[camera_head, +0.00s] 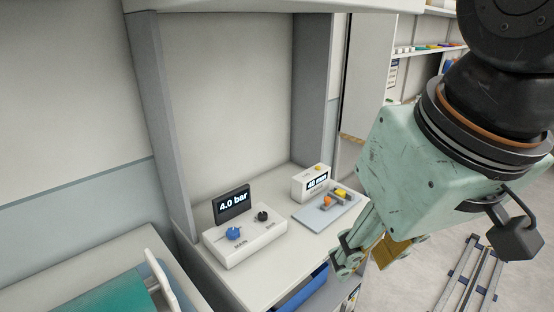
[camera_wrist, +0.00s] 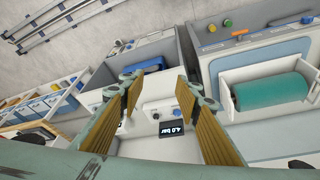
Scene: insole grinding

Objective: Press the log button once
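A small white box (camera_head: 310,184) with a lit display stands at the back right of the bench, with an orange-yellow button (camera_head: 318,168) on top. Its lettering below the display is too small to read, so I cannot tell whether this is the log button. My gripper (camera_head: 372,257) hangs in front and to the right of the bench, apart from the box. The wrist view shows my gripper (camera_wrist: 158,88) with its fingers spread wide and nothing between them.
A white control panel (camera_head: 246,245) has a blue knob (camera_head: 233,233), a black knob (camera_head: 263,216) and a "4.0 bar" display (camera_head: 233,203). A grey plate (camera_head: 325,212) with small yellow and orange parts lies before the box. Grey posts flank the bench.

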